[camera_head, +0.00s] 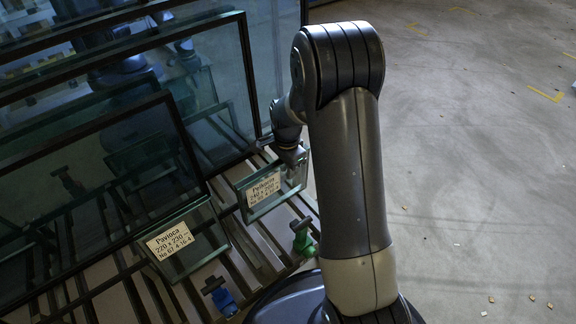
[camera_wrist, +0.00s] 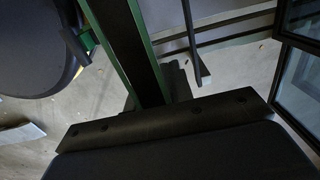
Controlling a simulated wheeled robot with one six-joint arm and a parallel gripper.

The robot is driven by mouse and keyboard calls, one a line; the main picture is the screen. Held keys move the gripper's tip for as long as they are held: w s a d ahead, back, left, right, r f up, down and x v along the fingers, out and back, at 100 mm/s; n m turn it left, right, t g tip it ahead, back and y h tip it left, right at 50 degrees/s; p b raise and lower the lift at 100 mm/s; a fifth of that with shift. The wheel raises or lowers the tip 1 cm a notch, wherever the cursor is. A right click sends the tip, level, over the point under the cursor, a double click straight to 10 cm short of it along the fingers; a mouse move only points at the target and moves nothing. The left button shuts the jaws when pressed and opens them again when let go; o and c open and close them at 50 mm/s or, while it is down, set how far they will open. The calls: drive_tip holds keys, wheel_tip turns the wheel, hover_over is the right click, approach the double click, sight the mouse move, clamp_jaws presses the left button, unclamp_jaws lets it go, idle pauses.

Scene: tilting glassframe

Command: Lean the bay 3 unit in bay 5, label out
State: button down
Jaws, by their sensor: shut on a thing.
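My gripper (camera_head: 291,158) is shut on the upper right part of a small glass unit (camera_head: 247,203) in the head view. The unit's white label (camera_head: 264,187) faces the head camera; its small print is only partly legible. The unit stands tilted just above or on the rack slats; I cannot tell whether its lower edge touches them. In the wrist view a dark green-edged strip (camera_wrist: 128,40) runs up from my gripper, seemingly this unit seen edge-on. Bay numbers are not readable.
A green clamp (camera_head: 302,240) and a blue clamp (camera_head: 219,297) sit at the rack's front. The concrete floor (camera_head: 480,190) at right is mostly clear.

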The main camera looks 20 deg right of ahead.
sight(286, 185)
drive_tip(key=shift+w+a+f+b, duration=0.1)
drive_tip(key=shift+w+f+b, duration=0.1)
drive_tip(key=shift+f+b, duration=0.7)
drive_tip(key=shift+w+a+f+b, duration=0.1)
drive_tip(key=shift+w+f+b, duration=0.2)
drive_tip(key=shift+f, duration=1.05)
drive_tip(key=shift+s+f+b, duration=0.15)
drive_tip(key=shift+f+b, duration=0.95)
drive_tip(key=shift+f, duration=0.65)
drive_tip(key=shift+f+b, duration=0.35)
drive_tip(key=shift+f, duration=0.25)
drive_tip(key=c, duration=1.2)
unclamp_jaws()
drive_tip(key=shift+o, duration=0.2)
drive_tip(key=shift+f, duration=0.1)
wheel_tip(286, 185, up, 11)
drive_tip(key=p, duration=0.4)
drive_tip(key=shift+p, duration=0.3)
drive_tip(key=shift+c, duration=0.5)
